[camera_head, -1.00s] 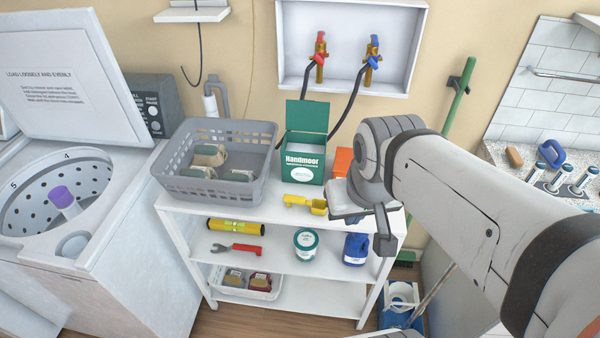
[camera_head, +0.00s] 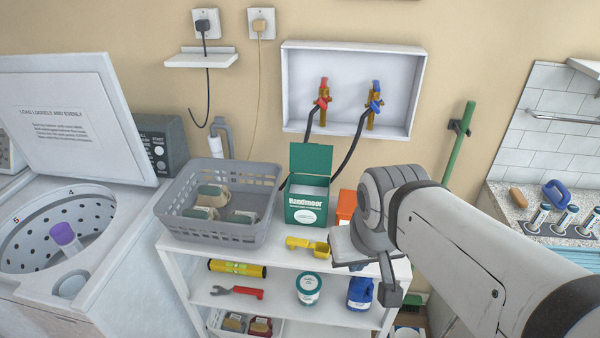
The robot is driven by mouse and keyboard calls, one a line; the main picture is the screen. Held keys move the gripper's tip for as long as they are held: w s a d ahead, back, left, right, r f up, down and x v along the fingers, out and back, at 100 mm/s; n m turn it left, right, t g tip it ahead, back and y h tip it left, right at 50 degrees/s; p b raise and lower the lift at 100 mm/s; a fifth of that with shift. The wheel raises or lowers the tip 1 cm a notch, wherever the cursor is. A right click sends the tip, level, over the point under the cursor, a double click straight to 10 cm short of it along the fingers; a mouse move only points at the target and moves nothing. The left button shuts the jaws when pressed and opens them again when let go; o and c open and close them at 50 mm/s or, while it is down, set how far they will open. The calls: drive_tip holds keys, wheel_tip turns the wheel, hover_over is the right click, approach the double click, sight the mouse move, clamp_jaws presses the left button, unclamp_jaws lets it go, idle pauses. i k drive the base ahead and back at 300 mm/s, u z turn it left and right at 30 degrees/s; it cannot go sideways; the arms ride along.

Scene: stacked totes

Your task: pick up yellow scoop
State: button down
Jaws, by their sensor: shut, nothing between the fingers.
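The yellow scoop (camera_head: 307,245) lies on the top of the white shelf unit, near its front edge, in front of the green Handmoor box. My gripper (camera_head: 389,291) is just right of and below the scoop in the picture, in front of the shelf. It is shut and empty, apart from the scoop. My wrist hides part of the shelf top to the right of the scoop.
A grey basket (camera_head: 221,190) with several packets stands left of the open green box (camera_head: 307,196). An orange box (camera_head: 346,206) stands behind my wrist. The lower shelf holds a yellow level (camera_head: 237,268), a white tub (camera_head: 309,289) and a blue bottle (camera_head: 360,293). An open washing machine (camera_head: 85,250) stands left.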

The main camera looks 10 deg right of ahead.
sight(321, 249)
drive_tip(key=z, duration=2.15)
drive_tip(key=k, duration=1)
drive_tip(key=u, duration=1.55)
drive_tip(key=i, duration=1)
drive_tip(key=u, duration=0.05)
